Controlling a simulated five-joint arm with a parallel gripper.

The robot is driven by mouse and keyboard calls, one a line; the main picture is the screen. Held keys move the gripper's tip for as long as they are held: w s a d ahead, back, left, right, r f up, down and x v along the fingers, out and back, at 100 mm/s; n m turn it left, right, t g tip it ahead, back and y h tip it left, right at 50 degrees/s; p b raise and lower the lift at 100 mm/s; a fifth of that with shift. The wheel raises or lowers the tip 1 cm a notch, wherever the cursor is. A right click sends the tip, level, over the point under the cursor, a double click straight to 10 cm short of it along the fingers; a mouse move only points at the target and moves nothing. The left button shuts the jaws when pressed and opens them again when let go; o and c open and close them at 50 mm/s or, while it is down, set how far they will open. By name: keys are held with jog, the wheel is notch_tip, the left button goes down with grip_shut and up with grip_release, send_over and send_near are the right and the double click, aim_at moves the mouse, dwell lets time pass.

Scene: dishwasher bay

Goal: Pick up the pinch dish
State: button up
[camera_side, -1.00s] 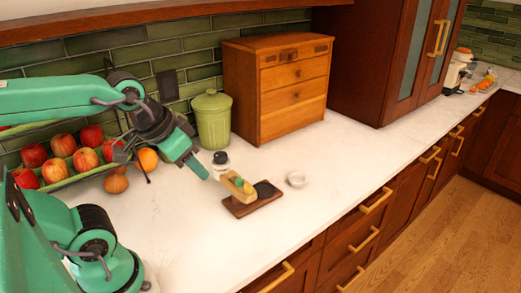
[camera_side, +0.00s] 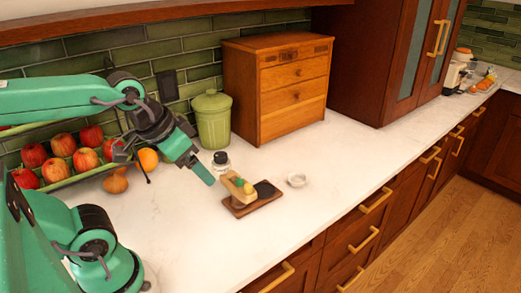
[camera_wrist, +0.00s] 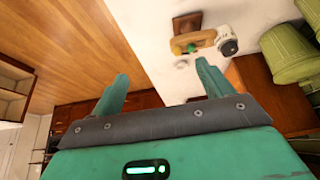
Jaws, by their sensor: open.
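The pinch dish (camera_side: 297,181) is a small, pale round dish standing on the white counter, right of a dark wooden board. It also shows in the wrist view (camera_wrist: 181,64), small and between the fingers' directions, beyond the fingertips. My gripper (camera_side: 208,179) is left of the board and well apart from the dish. In the wrist view my gripper (camera_wrist: 163,70) has its two green fingers wide apart with nothing between them.
The board (camera_side: 262,198) carries a light wooden block (camera_side: 236,189) with small yellow and green items, between my gripper and the dish. A small jar (camera_side: 221,161) stands behind. A green canister (camera_side: 212,120) and wooden drawer box (camera_side: 280,90) are farther back. Counter right of the dish is clear.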

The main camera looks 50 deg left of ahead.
jog(key=shift+w+r, duration=0.1)
jog(key=shift+w, duration=0.05)
jog(key=w+a+m+g, duration=0.1)
jog(key=w+a+g, duration=0.15)
jog(key=w, duration=1.85)
jog(key=shift+w+a+f+m+g, duration=0.2)
jog(key=shift+w+a+f+g, duration=0.35)
jog(key=shift+w+f, duration=2.4)
jog(key=shift+w+a+f+m+g, duration=0.2)
jog(key=shift+w+a+f+g, duration=0.35)
jog(key=shift+w+f, duration=2.4)
jog(key=shift+w+a+f+m+g, duration=0.2)
jog(key=shift+w+a+f+g, duration=0.35)
jog(key=shift+w+f, duration=2.4)
jog(key=shift+s+a+f, duration=0.1)
jog(key=shift+s+f, duration=0.75)
